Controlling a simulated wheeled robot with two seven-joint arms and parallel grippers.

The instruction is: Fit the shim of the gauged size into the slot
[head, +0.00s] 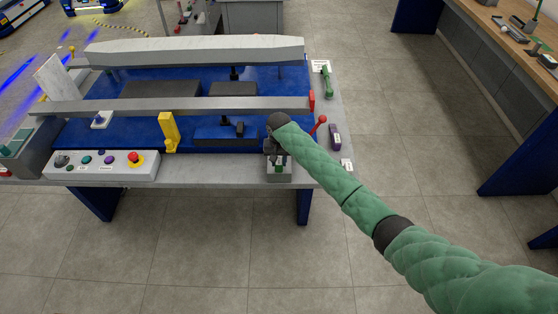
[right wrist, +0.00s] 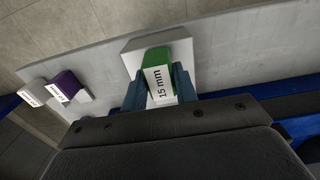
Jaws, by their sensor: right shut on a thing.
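My right gripper (head: 277,160) is at the front right corner of the bench. In the right wrist view its two fingers (right wrist: 158,88) are shut on the green shim (right wrist: 155,56), whose white label reads "15 mm". The shim is at a pale grey block (right wrist: 180,46); I cannot tell whether it rests on it or is clear of it. In the head view the green shim (head: 279,169) shows small below the gripper. A purple shim (head: 335,134) lies to the right, also in the right wrist view (right wrist: 68,83). I cannot make out the slot. My left gripper is not in view.
A long grey bar (head: 190,104) crosses the blue bed (head: 90,132). A yellow bracket (head: 169,132) and a red-knobbed lever (head: 319,124) stand near the front. A button box (head: 100,166) is at front left. A green-handled tool (head: 326,80) lies at right.

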